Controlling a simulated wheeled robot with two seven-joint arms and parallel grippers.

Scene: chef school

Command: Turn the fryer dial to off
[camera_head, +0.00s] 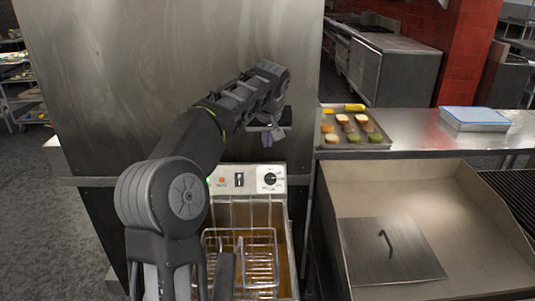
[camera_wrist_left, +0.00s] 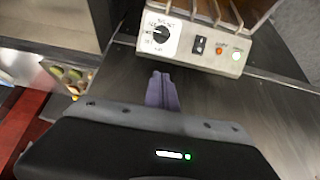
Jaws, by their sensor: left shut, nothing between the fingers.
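The fryer dial (camera_head: 270,179) is a round black knob on a white marked plate, at the right end of the fryer's control panel. My right gripper is not in view.
A black switch (camera_head: 239,179), orange light (camera_head: 221,180) and green light (camera_wrist_left: 236,56) share the panel. A wire basket (camera_head: 240,245) sits in the fryer below. A steel wall (camera_head: 110,90) rises behind. A food tray (camera_head: 355,139) and a lidded basin (camera_head: 450,190) are right.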

